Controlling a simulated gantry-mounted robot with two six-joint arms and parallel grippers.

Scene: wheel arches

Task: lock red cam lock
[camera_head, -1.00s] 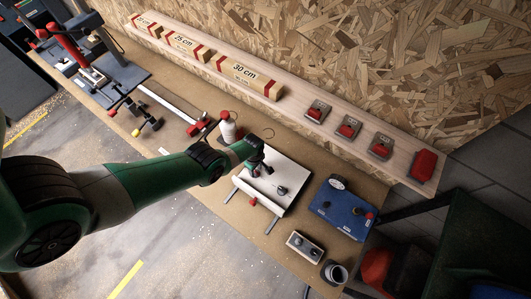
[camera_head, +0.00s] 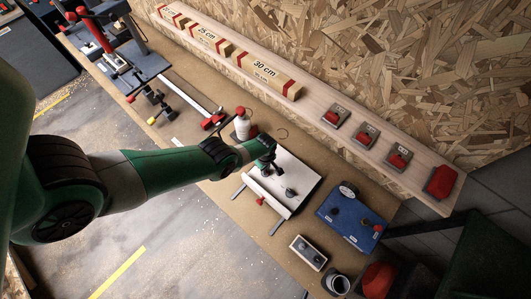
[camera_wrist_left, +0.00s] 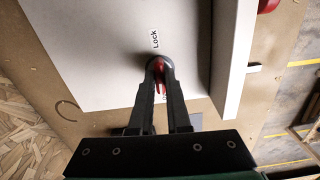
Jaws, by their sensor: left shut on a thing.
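The red cam lock (camera_wrist_left: 158,71) sits on a white panel (camera_wrist_left: 90,50) in the left wrist view, on a dark round base. A "Lock" label (camera_wrist_left: 155,38) is printed just beyond it. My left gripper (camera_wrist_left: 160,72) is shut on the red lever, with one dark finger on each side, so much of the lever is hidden. In the head view my left gripper (camera_head: 266,164) reaches down to the white panel (camera_head: 290,170) near its back left corner, and the lock is mostly hidden there. My right gripper is not in view.
A dark knob (camera_head: 291,192) stands on the panel, and a red handle (camera_head: 261,201) is at its front edge. A blue box (camera_head: 347,218) and a small switch box (camera_head: 308,252) lie to the right.

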